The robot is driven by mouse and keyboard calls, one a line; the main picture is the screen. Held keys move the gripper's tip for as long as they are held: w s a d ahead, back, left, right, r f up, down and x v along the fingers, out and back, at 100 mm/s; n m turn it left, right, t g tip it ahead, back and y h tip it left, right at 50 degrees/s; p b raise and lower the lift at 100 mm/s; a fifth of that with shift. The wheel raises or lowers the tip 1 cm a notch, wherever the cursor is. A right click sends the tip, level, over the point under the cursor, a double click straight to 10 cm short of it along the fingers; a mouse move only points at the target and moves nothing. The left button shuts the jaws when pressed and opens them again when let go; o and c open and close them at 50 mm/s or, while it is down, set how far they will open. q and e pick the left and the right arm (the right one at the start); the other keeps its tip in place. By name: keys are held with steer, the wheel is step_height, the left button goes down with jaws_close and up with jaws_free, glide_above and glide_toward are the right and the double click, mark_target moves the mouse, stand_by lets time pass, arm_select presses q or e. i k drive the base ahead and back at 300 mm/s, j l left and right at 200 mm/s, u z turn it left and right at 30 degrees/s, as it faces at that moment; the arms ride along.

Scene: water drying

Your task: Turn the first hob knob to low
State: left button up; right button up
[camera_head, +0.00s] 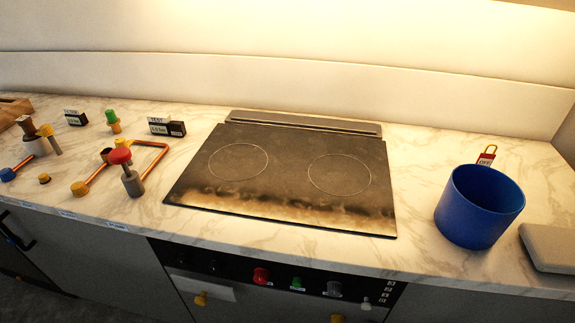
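The black hob (280,180) is set in the marble counter and has two ring outlines. Its front edge looks stained or scorched. Below it, the dark control panel (235,270) carries a red knob (261,276), a green knob (296,284), a grey knob (334,289) and a small whitish knob (366,302). Two dark round shapes, perhaps knobs, show faintly at the panel's left end. Small white labels sit near the knobs, too small to read. I cannot tell which knob is the first or how each is set. Neither gripper is in view.
A blue bucket (478,207) stands right of the hob, with an OFF tag (486,157) behind it and a grey box (552,246) beside it. Left of the hob are a red-topped valve (122,157), copper pipes and small dark gauges. Yellow pieces (200,299) show below the panel.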

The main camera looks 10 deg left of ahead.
mark_target(184, 260)
steer(key=u, duration=1.2)
